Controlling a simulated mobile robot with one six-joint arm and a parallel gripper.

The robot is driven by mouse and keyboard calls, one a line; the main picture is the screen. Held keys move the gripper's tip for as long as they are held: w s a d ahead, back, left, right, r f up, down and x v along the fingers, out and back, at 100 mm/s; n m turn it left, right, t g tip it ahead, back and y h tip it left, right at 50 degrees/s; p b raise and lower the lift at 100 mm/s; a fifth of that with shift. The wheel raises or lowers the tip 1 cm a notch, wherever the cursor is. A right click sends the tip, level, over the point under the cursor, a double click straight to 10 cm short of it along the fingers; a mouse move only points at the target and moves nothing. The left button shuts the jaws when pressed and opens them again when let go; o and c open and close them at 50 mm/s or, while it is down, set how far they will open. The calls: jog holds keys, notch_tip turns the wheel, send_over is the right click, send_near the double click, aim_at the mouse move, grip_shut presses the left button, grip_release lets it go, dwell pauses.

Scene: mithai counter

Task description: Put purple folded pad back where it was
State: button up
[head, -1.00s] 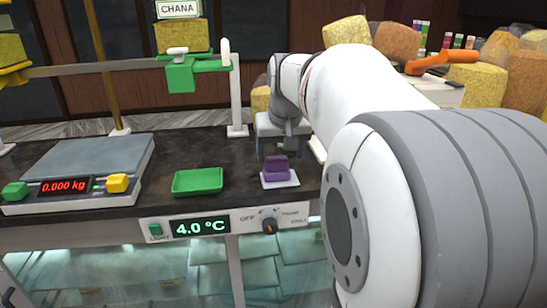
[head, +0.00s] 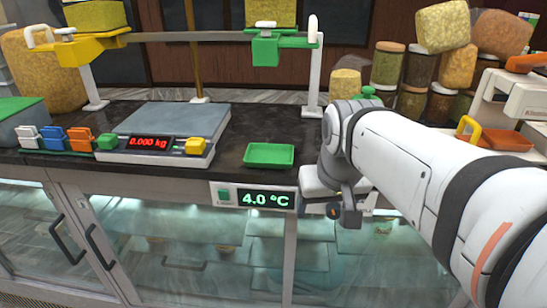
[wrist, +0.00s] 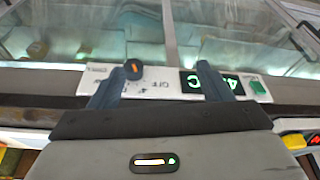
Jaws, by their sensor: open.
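The purple folded pad shows in neither current view; my arm covers the counter to the right of the green tray in the head view. The small white square under it cannot be made out either. My gripper (wrist: 158,80) is open and empty in the wrist view. Its two fingers point at the counter's front control panel (wrist: 150,82), with a dial knob (wrist: 133,69) showing near the left finger. In the head view my gripper hangs by the counter's front edge, partly hidden by my own wrist.
A green tray (head: 268,154) lies on the dark counter left of my arm. A scale (head: 178,122) stands further left. A rail with a green bracket (head: 270,48) runs behind. Jars (head: 387,66) and an orange tray (head: 508,140) are at right. Glass cabinets are below.

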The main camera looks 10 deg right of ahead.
jog(key=s+a+f+n, duration=0.1)
jog(key=s+a+f, duration=0.1)
jog(key=s+f, duration=0.3)
notch_tip(320, 180, down, 2)
jog(key=shift+s+a, duration=0.2)
jog(key=shift+a, duration=0.1)
dwell(0.7)
